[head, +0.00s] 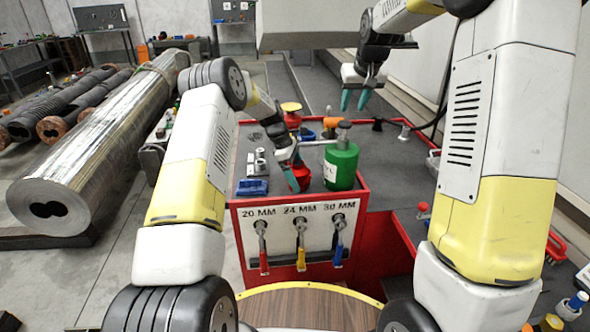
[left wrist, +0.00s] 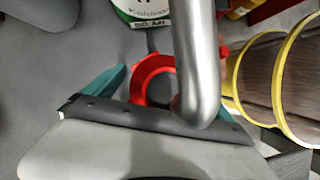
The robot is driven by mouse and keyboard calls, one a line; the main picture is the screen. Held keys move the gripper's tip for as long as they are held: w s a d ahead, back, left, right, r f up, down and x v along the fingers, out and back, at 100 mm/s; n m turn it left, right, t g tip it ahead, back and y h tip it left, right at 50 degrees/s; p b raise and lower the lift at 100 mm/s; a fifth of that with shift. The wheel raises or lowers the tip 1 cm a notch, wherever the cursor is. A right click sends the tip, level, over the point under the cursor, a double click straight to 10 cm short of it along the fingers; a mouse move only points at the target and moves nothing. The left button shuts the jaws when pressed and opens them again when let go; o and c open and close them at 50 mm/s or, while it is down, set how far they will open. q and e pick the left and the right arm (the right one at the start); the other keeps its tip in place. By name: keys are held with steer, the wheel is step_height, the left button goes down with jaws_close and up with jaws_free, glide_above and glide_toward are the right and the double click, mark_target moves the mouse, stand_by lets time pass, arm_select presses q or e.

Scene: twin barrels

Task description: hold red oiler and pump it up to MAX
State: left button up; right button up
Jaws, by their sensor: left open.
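The red oiler (head: 301,180) stands on the grey top of the red-edged cart, left of a green bottle. My left gripper (head: 291,166) is at the oiler, its teal fingers apart around or beside it; the arm partly hides it. In the left wrist view, the open left gripper (left wrist: 170,97) has a red ring-shaped part of the oiler (left wrist: 137,88) between its fingers. A grey metal tube (left wrist: 198,60) crosses in front of it. No MAX mark is visible. My right gripper (head: 355,99) hangs above the cart's back right, fingers apart and empty.
The green bottle (head: 342,166) with a dark top stands close right of the oiler. A blue block (head: 252,187) and small metal parts lie to the left. A red item with a yellow top (head: 291,116) stands behind. Tools hang on the front panel (head: 281,249).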

arm_select(q)
steer(key=shift+f, duration=0.1)
steer(key=c, duration=1.7)
steer(key=shift+o, duration=0.2)
arm_select(e)
steer(key=shift+c, duration=0.5)
jaws_close()
stand_by(0.5)
